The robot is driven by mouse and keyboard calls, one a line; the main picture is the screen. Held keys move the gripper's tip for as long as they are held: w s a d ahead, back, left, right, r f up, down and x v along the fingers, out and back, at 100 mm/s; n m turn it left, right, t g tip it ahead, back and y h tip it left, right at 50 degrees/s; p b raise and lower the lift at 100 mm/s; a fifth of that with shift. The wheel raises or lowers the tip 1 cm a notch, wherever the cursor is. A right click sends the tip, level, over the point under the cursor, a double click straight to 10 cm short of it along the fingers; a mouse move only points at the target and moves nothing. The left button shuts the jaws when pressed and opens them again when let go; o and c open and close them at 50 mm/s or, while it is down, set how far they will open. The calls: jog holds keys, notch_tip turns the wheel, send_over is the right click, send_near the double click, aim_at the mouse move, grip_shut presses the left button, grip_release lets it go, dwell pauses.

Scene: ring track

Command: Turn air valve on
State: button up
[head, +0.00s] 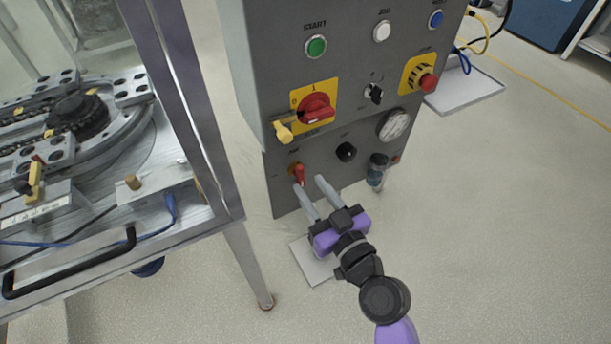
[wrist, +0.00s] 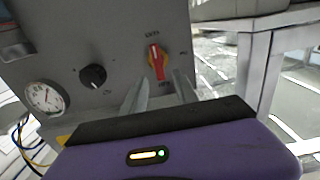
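The air valve is a small red lever handle (head: 299,173) on the lower left of the grey control cabinet's front. In the head view the left fingertip is just below the handle. Contact cannot be told.
The cabinet (head: 350,70) also carries a larger red rotary switch (head: 317,108) with a yellow padlock (head: 284,132), a black knob (head: 346,152), a gauge (head: 394,125), a red stop button (head: 428,83) and a glass bowl (head: 376,170). A framed machine table (head: 190,225) stands left.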

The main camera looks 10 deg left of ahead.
aim_at(302, 174)
jog(key=shift+x, duration=1.75)
grip_shut()
